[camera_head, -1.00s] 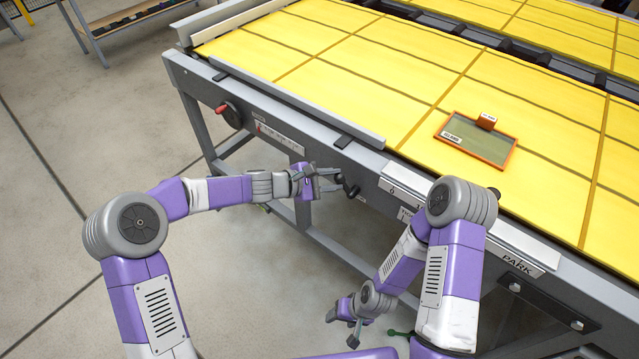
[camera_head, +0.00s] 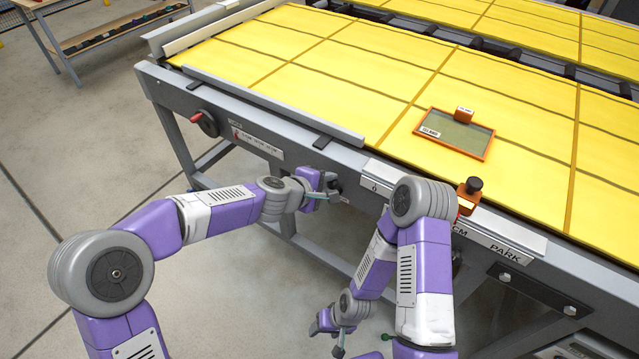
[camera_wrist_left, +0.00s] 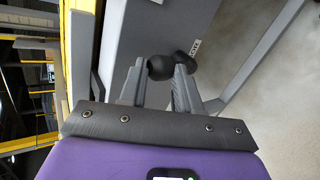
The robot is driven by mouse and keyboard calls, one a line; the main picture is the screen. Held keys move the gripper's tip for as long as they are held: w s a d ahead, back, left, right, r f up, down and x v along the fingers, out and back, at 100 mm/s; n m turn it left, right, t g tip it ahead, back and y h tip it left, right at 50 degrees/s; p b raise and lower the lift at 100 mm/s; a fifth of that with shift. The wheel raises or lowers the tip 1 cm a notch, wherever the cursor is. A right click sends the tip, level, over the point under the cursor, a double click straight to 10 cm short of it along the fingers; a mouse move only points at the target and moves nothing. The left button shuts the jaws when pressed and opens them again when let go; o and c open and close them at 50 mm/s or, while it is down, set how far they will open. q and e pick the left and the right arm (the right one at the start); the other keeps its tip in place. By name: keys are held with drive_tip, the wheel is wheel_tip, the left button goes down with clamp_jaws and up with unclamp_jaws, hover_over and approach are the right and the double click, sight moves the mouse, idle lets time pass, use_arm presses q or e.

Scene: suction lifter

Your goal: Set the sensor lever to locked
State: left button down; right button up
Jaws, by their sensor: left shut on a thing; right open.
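A small lever with a dark round knob (camera_wrist_left: 160,68) sticks out from the grey front beam of the table, next to a small white label (camera_wrist_left: 195,48). I take it for the sensor lever; its label is too small to read. My left gripper (camera_head: 332,190) is at the beam and shut on the knob, with one finger on each side of it in the left wrist view. In the head view the gripper mostly hides the lever. My right gripper (camera_head: 326,338) is open and empty, low in front of the table.
The table has a yellow panelled top (camera_head: 330,75). On it lies an orange-framed tray (camera_head: 485,145). A red-handled knob (camera_head: 197,118) is at the beam's left. An orange block with a black knob (camera_head: 474,184) sits on the front rail by the PARK plate (camera_head: 506,250).

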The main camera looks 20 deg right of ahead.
idle(0.4)
use_arm(q)
drive_tip(key=c, duration=0.8)
unclamp_jaws()
drive_tip(key=p+v, duration=0.1)
drive_tip(key=v, duration=0.6)
drive_tip(key=shift+s+a+r, duration=0.15)
drive_tip(key=shift+a, duration=0.05)
